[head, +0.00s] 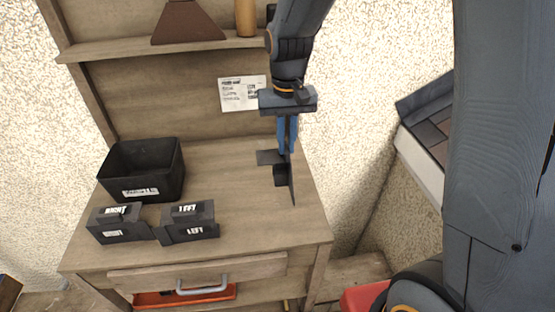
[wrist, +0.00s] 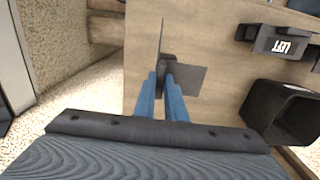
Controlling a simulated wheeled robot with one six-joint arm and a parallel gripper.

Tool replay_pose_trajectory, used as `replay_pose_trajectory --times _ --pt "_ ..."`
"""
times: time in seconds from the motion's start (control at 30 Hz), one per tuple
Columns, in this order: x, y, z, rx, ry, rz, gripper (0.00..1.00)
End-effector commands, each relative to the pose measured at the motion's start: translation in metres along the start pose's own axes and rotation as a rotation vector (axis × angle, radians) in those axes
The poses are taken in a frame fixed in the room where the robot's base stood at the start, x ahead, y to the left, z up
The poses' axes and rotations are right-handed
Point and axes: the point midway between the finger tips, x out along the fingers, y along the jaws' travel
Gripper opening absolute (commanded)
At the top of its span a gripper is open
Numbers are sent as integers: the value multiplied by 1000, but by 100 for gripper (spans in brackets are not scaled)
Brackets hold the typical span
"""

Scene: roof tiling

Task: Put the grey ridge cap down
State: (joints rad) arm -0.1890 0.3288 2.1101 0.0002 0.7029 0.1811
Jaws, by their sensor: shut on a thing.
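The grey ridge cap (head: 281,176) is a dark, angled piece with thin flat faces. My gripper (head: 288,150) is shut on it and points down at the right part of the wooden workbench (head: 240,200). In the wrist view the blue fingers of my gripper (wrist: 166,92) close on the middle of the cap (wrist: 187,78), with one thin face edge-on and one face flat to the right. I cannot tell whether the cap touches the bench top or hangs just above it.
A black bin (head: 142,172) with a label stands at the bench's left. Dark pieces marked RIGHT (head: 116,224) and LEFT (head: 189,222) lie at the front left. A labelled paper (head: 241,93) is on the back panel. The middle of the bench is clear. A tiled roof section (head: 428,125) is at right.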

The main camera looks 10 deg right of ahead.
Motion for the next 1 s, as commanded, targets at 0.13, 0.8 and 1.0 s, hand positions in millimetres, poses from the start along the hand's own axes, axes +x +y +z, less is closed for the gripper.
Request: replay_pose_trajectory --times 0.13,0.8,1.0 --pt "16 1 0 2 -1 0 0" --pt "60 2 0 4 1 0 0" --pt "63 2 0 4 1 0 21"
